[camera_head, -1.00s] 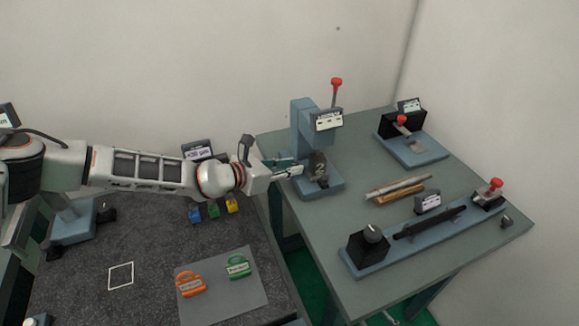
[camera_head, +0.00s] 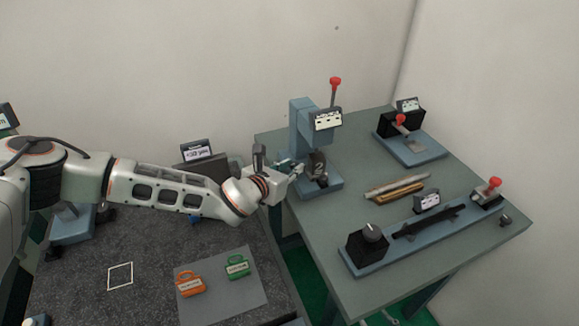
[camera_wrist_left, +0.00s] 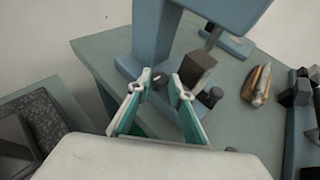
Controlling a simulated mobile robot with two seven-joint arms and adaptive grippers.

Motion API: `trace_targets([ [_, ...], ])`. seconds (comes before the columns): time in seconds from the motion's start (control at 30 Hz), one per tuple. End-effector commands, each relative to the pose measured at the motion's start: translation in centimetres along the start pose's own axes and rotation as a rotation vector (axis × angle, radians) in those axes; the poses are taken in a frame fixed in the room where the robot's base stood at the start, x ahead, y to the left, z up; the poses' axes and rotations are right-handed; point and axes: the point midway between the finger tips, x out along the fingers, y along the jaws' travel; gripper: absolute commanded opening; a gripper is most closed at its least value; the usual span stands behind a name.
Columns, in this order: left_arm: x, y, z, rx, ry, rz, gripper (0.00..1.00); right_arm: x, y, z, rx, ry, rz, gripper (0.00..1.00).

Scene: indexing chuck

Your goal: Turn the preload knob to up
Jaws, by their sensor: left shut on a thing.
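The blue-grey indexing chuck stand (camera_head: 299,130) is on the green-grey table, with a red-topped lever and a dark block marked 2 (camera_head: 317,163). My left gripper (camera_head: 296,168) is at the left side of this block. In the left wrist view its fingertips (camera_wrist_left: 162,82) are on either side of a small dark round knob with a light mark (camera_wrist_left: 158,79), low on the stand. They are shut on it. I cannot read a preload label or tell which way the mark points. My right gripper is not in view.
A blue rail with a black knob box (camera_head: 366,248) lies at the table's front. A lever fixture (camera_head: 412,150) is at the back right, and brown and grey rods (camera_head: 397,188) lie between. Orange (camera_head: 190,286) and green (camera_head: 237,267) tags lie on a grey mat.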

Motion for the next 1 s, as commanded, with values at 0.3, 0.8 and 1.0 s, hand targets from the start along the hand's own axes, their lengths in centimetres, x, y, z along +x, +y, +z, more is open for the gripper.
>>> trace_targets([
  [0.3, -0.02, -0.13, 0.48, -0.018, -0.004, 0.053, 0.0, 0.04, -0.06, 0.06, 0.007, -0.002, 0.002, 0.35],
  [0.8, -0.04, -0.07, 0.18, -0.019, 0.0, 0.053, 0.36, 0.08, -0.49, -0.04, 0.015, -0.001, -0.001, 0.35],
  [1.0, -0.01, 0.05, 0.13, -0.011, -0.001, 0.039, 0.36, 0.02, -0.3, 0.27, 0.006, -0.006, -0.002, 0.35],
])
